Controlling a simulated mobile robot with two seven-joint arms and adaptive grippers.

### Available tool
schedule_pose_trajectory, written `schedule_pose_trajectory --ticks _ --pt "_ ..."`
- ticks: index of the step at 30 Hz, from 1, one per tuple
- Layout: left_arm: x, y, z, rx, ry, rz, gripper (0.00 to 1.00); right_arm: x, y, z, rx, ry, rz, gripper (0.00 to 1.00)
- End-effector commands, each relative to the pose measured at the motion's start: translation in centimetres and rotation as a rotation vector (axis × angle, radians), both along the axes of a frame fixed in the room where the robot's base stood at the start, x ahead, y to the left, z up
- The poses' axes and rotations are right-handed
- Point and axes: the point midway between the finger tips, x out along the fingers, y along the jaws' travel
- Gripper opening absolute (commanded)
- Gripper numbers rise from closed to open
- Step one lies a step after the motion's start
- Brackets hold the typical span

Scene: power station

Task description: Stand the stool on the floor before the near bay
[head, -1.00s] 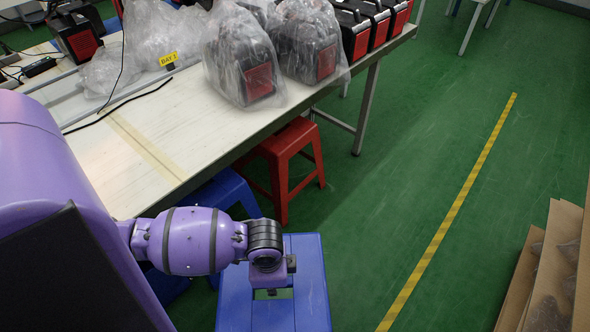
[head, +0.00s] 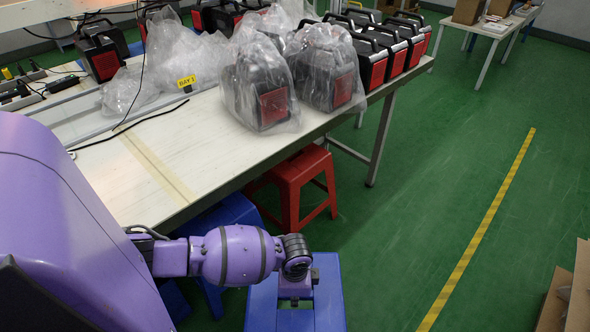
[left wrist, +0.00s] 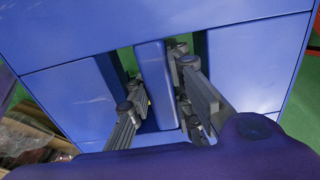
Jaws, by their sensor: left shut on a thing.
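A blue stool (head: 330,292) is at the bottom of the head view, right of the workbench's front edge, its seat facing up. My left gripper (head: 296,300) reaches down onto the seat from above and is shut on it. In the left wrist view the fingers pass into two slots on either side of the central bar of the blue seat (left wrist: 75,95). The stool's legs and feet are hidden, so I cannot tell whether it touches the floor. The workbench (head: 200,150) carries a yellow bay label (head: 187,81); its number is hard to read. My right gripper is not in view.
A red stool (head: 292,180) and another blue stool (head: 230,212) stand partly under the workbench. Bagged black-and-red units (head: 262,90) sit on the bench. Cardboard (head: 575,290) is at lower right. Green floor (head: 410,210) with a yellow line (head: 480,230) is clear between.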

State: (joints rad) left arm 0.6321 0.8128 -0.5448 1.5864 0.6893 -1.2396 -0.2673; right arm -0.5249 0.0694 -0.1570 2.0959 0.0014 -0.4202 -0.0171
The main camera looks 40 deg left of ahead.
Motion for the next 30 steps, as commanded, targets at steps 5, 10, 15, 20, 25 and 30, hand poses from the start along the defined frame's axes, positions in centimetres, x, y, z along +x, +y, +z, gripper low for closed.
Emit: schedule_pose_trajectory --ticks 5,10,15,20,25,30 --pt "0.12 -0.06 -1.35 -0.001 -0.002 0.000 0.00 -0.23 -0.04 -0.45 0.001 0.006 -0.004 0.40" --pt "0.13 -0.04 -1.25 -0.001 -0.003 0.000 0.00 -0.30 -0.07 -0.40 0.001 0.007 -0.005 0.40" --pt "-0.05 0.00 -1.55 0.000 0.000 0.000 0.26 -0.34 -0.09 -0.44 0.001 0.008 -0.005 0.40" --pt "-0.05 0.00 -1.53 0.001 0.001 0.000 0.38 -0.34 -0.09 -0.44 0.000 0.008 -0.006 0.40" --pt "-0.05 0.01 -1.53 0.001 0.001 0.000 0.38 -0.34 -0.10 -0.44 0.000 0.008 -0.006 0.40" --pt "-0.01 -0.01 -0.75 0.001 -0.001 -0.001 0.38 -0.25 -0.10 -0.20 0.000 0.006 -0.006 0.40"
